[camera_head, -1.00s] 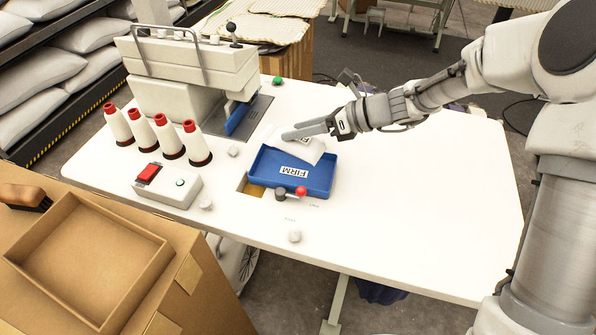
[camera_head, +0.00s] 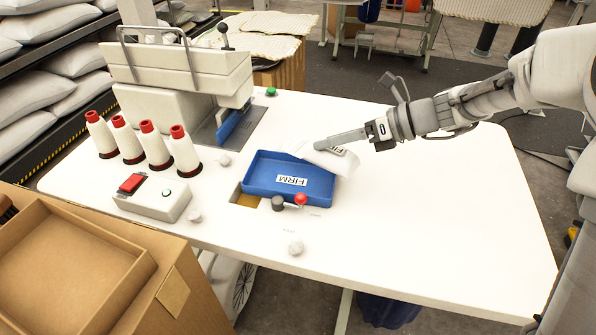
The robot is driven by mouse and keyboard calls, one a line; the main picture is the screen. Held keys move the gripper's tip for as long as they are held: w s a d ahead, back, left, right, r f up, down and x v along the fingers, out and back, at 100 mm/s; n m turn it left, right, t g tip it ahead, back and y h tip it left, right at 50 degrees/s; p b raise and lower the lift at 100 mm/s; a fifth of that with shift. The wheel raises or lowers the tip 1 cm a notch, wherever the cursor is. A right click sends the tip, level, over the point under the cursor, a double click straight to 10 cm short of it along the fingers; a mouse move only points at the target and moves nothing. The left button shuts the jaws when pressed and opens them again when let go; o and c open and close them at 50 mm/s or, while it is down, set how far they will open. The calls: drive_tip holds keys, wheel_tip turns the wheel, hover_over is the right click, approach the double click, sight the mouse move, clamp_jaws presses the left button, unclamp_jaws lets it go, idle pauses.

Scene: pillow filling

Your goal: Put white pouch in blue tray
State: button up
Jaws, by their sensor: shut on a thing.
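The white pouch (camera_head: 338,161) with a dark-lettered label hangs tilted at the right rear edge of the blue tray (camera_head: 262,178). Part of the pouch overlaps the tray's rim in the picture; I cannot tell whether it touches the rim. My gripper (camera_head: 330,143) is shut on the pouch's upper part, coming in from the right.
A dark knob (camera_head: 278,203) and a red knob (camera_head: 301,199) stand at the tray's front. A sewing machine (camera_head: 180,85), several thread cones (camera_head: 155,147) and a switch box (camera_head: 153,197) are to the left. The table's right side (camera_head: 440,215) is clear.

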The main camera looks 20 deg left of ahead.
sight(301, 150)
drive_tip(key=b+x, duration=0.1)
drive_tip(key=x, duration=0.6)
drive_tip(key=shift+s+a+f, duration=0.2)
drive_tip(key=shift+f, duration=0.15)
drive_tip(key=shift+f+b, duration=0.55)
drive_tip(key=shift+f, duration=1.45)
drive_tip(key=shift+f, duration=0.1)
drive_tip(key=o, duration=1.5)
drive_tip(key=shift+c, duration=0.2)
